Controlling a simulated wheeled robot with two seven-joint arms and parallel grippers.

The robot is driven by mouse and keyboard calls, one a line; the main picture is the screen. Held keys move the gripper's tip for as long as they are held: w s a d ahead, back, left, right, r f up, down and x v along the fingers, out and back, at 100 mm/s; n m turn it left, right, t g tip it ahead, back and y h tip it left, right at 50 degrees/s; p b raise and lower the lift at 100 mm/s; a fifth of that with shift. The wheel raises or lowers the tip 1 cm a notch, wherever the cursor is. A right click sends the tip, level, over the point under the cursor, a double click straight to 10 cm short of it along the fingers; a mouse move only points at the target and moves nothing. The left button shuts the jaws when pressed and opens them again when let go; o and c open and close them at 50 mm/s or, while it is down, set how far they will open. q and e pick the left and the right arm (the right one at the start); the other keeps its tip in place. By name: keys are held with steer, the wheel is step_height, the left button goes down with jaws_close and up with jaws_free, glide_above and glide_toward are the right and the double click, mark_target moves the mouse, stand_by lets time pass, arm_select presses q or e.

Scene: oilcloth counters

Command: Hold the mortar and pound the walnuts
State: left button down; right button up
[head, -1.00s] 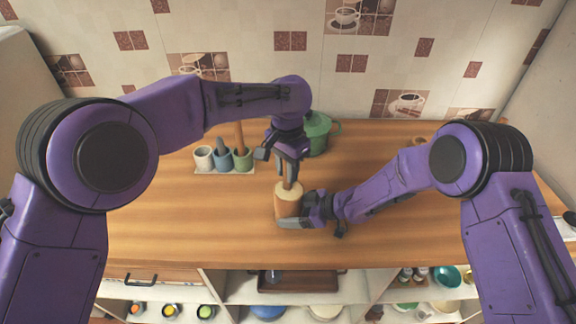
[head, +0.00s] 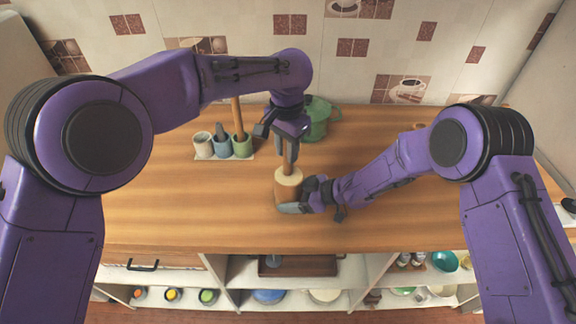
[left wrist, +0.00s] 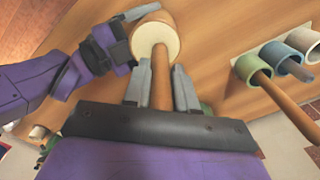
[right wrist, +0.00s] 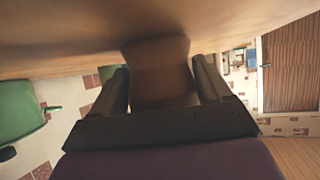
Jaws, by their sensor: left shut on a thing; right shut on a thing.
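The mortar (head: 288,188) is a wooden cylinder with a pale top, upright on the wooden counter. My right gripper (head: 303,194) is shut on its side; in the right wrist view the mortar's brown wall (right wrist: 160,72) lies between the fingers. My left gripper (head: 288,150) is above the mortar, shut on the wooden pestle (head: 287,165). The pestle is roughly upright, its lower end at the mortar's top. The left wrist view shows the pestle shaft (left wrist: 160,82) between the fingers, meeting the mortar's pale top (left wrist: 168,32). I cannot make out any walnuts.
A holder with three cups (head: 222,146), with tools in some, stands left of the mortar. A green pot (head: 318,118) stands behind my left gripper. The counter's front (head: 180,220) is clear. Open shelves with dishes lie below its edge.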

arm_select(q)
step_height(320, 180, up, 11)
steer(key=shift+f, duration=0.15)
stand_by(0.5)
arm_select(e)
steer(key=o, duration=0.7)
arm_select(q)
steer(key=shift+s, duration=0.1)
arm_select(e)
steer(key=shift+o, duration=0.2)
steer(key=v, duration=1.1)
steer(key=shift+s+d+r, duration=0.15)
steer(key=shift+d+r, duration=0.1)
steer(key=shift+d, duration=0.2)
